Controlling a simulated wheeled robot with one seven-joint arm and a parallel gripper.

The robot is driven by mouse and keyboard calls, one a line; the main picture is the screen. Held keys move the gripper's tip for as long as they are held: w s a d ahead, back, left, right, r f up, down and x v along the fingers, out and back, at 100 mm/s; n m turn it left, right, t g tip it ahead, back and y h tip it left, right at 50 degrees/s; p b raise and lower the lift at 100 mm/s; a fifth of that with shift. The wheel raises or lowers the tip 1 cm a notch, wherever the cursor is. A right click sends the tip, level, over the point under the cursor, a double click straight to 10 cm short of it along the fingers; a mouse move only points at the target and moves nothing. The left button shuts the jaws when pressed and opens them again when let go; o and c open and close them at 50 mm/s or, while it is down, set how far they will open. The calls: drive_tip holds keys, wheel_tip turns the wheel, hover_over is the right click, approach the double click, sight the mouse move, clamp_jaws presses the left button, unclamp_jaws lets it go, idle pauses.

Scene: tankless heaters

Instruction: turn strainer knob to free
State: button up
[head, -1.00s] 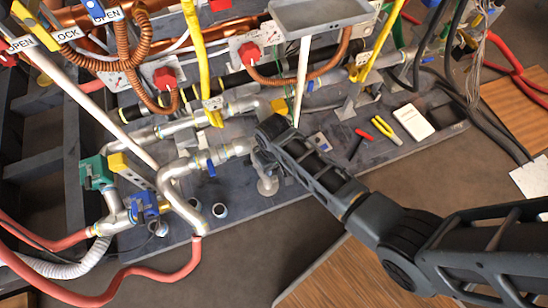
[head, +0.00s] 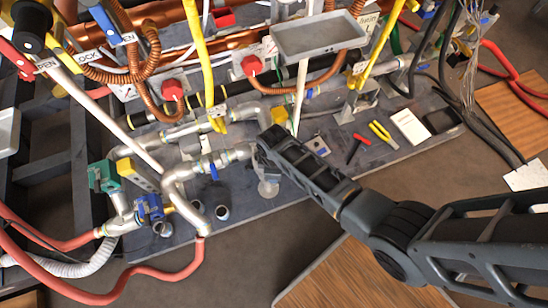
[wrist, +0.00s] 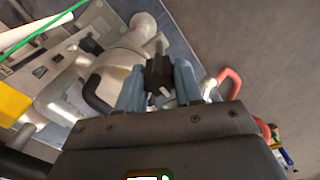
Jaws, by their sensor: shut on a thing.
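In the wrist view, my gripper (wrist: 158,88) has its two blue-grey fingers on either side of a small dark knob (wrist: 158,70). It is shut on this knob, which appears to be the strainer knob. The knob sits in front of a pale metal pipe fitting (wrist: 125,65). Any marking for the free position cannot be made out. In the head view, my dark arm reaches in from the lower right to the silver pipework, and its own links hide the fingers and the knob. A grey fitting (head: 268,187) shows just below the arm's end.
A red hose (head: 150,272) curves at lower left. Pliers (head: 382,134) and a white box (head: 409,127) lie on the grey base.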

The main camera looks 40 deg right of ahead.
drive_tip(key=shift+n, duration=0.8)
drive_tip(key=o, duration=1)
drive_tip(key=shift+o, duration=0.2)
wheel_tip(320, 180, up, 8)
drive_tip(key=shift+f+p, duration=0.1)
drive_tip(key=shift+p, duration=0.95)
